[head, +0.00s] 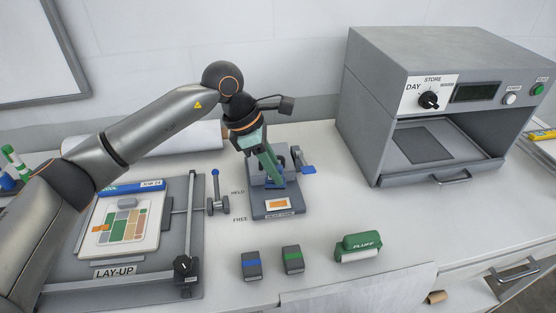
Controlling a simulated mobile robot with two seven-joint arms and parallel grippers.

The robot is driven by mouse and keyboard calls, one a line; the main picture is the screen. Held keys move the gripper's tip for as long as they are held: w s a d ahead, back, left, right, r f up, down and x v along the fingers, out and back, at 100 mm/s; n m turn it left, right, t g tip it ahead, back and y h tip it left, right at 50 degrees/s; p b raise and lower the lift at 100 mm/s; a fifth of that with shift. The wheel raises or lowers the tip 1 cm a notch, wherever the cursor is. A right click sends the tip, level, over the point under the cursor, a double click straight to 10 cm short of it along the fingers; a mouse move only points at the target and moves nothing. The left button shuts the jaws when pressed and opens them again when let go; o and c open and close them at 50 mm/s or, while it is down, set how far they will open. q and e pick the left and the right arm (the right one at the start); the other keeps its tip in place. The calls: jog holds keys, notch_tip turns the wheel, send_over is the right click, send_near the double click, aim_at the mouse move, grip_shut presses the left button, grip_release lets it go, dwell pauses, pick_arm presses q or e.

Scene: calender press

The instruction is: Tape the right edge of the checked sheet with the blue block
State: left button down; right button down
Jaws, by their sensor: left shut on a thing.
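The checked sheet, a pale sheet with coloured patches (127,222), lies on the lay-up board (68,278) at the left. The blue block, a dark block with a blue band (251,265), stands on the table at front centre, apart from both grippers. My left gripper (276,180) points down at a small grey device (277,209) with an orange label, behind the blocks. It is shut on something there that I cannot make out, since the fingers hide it. My right gripper is not in view.
A green-banded block (292,260) and a green fluff roller (358,246) stand right of the blue block. A blue-knobbed lever (216,185) stands beside the device. A large grey oven-like machine (440,75) fills the right back. The table between roller and machine is clear.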

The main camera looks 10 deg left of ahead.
pick_arm(q)
jog(key=shift+w+d+r+n, duration=0.25)
jog(key=shift+w+n, duration=0.2)
jog(key=shift+n, duration=0.35)
jog(key=shift+w+t, duration=0.1)
jog(key=shift+t, duration=0.2)
jog(key=shift+f+b, duration=1.85)
jog(key=shift+f, duration=1.55)
jog(key=shift+b, duration=0.3)
jog(key=shift+f+b, duration=0.45)
jog(key=shift+f, duration=0.1)
jog(key=shift+r+p, duration=2.3)
jog(key=shift+r, duration=1.75)
